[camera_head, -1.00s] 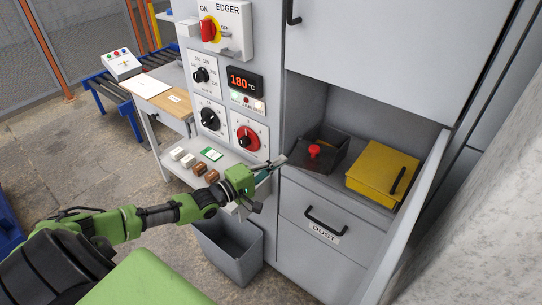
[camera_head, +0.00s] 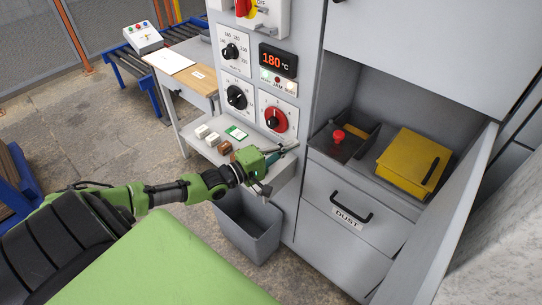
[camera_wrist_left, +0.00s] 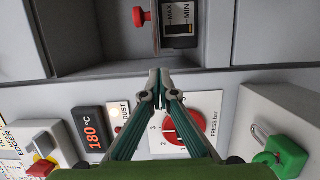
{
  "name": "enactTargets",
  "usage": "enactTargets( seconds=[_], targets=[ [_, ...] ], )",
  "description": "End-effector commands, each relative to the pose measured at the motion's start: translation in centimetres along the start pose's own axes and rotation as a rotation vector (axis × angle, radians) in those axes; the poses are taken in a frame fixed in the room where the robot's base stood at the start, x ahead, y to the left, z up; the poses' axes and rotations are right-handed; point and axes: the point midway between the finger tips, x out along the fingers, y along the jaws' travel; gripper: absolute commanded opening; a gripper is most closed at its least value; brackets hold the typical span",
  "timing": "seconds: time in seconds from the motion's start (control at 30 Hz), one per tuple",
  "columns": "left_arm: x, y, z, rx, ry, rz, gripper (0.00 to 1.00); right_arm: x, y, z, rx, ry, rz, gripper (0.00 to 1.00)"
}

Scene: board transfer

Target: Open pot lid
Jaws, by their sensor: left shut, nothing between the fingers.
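The pot (camera_head: 343,153) is a dark box in the recess of the grey machine. Its lid has a red knob (camera_head: 338,135), and a yellowish-brown strip shows just right of the knob. In the left wrist view the red knob (camera_wrist_left: 139,18) is at the top, beside a MAX/MIN gauge (camera_wrist_left: 178,18). My left gripper (camera_head: 284,149) is shut and empty, in front of the panel, left of and a little below the pot. Its closed fingertips (camera_wrist_left: 161,86) point toward the recess, apart from the knob. My right gripper is not in view.
A yellow box (camera_head: 412,160) with a black handle stands right of the pot. The DUST drawer (camera_head: 345,205) is below. Dials and a 180 °C display (camera_head: 278,60) are on the panel left of the recess. A grey bin (camera_head: 247,225) stands under the small shelf.

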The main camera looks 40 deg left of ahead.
Motion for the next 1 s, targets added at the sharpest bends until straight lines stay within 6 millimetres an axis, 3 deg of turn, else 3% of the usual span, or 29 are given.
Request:
enactTargets(
  seconds=[0.27,0.6,1.0],
  targets=[
    [-3.7,-0.3,0.9,-0.001,0.0,-0.005,0.0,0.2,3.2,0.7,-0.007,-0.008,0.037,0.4],
    [-6.9,-0.1,1.7,0.0,0.0,-0.003,0.0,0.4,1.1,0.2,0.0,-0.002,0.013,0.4],
    [-7.3,-0.4,2.5,0.012,-0.007,-0.016,0.0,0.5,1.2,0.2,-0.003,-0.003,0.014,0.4]
  ],
)
